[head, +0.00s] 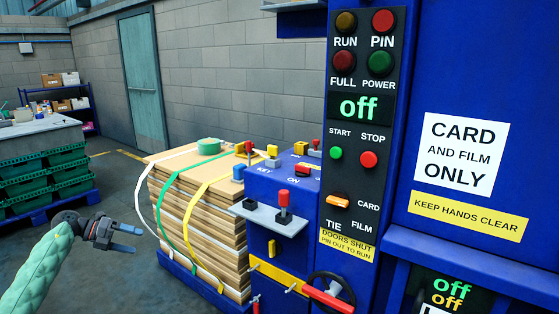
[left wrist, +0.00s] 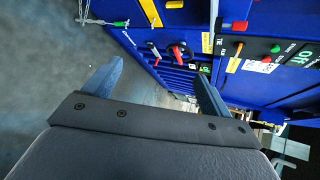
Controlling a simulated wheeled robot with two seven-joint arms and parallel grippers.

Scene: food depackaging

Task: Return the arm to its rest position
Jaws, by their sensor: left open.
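My left gripper (head: 128,239) is at the lower left of the head view, at the end of my green-sleeved arm. Its two blue-grey fingers are apart with nothing between them. It is over the open floor, left of the pallet of cardboard, and touches nothing. In the left wrist view both fingers (left wrist: 155,85) stand apart, with floor and the blue machine (left wrist: 175,70) beyond them. My right gripper is in neither view.
The blue machine (head: 420,120) with its control panel reading "off" fills the right. Strapped cardboard sheets (head: 200,235) stand on a blue pallet. Green crates (head: 45,185) stand under a grey top at the left. Floor (head: 120,200) between them is clear.

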